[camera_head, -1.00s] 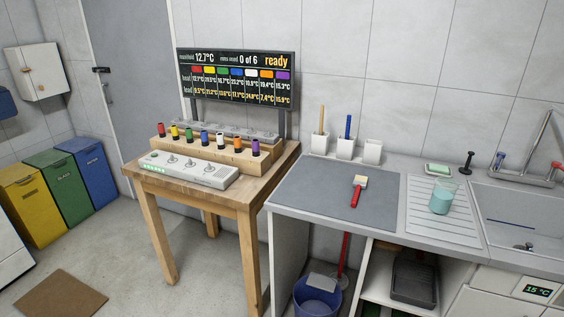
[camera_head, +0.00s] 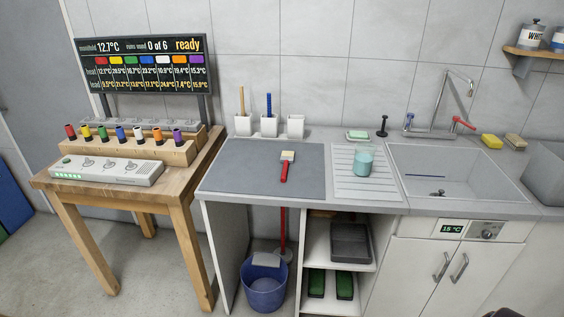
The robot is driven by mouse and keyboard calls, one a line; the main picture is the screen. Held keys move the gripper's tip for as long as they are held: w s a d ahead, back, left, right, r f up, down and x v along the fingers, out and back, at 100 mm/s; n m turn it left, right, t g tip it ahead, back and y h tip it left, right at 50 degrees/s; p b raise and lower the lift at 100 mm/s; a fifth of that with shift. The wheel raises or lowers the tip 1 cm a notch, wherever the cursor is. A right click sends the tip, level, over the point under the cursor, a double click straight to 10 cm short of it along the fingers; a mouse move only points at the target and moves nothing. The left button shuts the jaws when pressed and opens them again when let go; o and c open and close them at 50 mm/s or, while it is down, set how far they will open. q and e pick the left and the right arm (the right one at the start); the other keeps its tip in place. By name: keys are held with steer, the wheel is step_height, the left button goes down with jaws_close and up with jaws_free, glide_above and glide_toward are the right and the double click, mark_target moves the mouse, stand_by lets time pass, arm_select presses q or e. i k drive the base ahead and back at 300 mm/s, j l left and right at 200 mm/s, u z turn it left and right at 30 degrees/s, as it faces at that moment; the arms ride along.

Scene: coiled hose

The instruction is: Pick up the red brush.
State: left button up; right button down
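The red brush (camera_head: 284,172) lies on the dark grey mat (camera_head: 240,180) on the counter, left of the sink. Its red handle points toward the counter's front edge and its pale bristle head toward the wall. Nothing touches it apart from the mat. Neither of my grippers shows in the head view.
Behind the mat stand three white cups (camera_head: 268,126); two hold upright handles, one orange-brown and one blue. A wooden table (camera_head: 205,160) with a control box is at the left. The sink (camera_head: 450,175) is right.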

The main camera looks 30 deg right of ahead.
mark_target(287, 157)
steer(key=z, duration=1.6)
steer(key=i+l+u, duration=0.15)
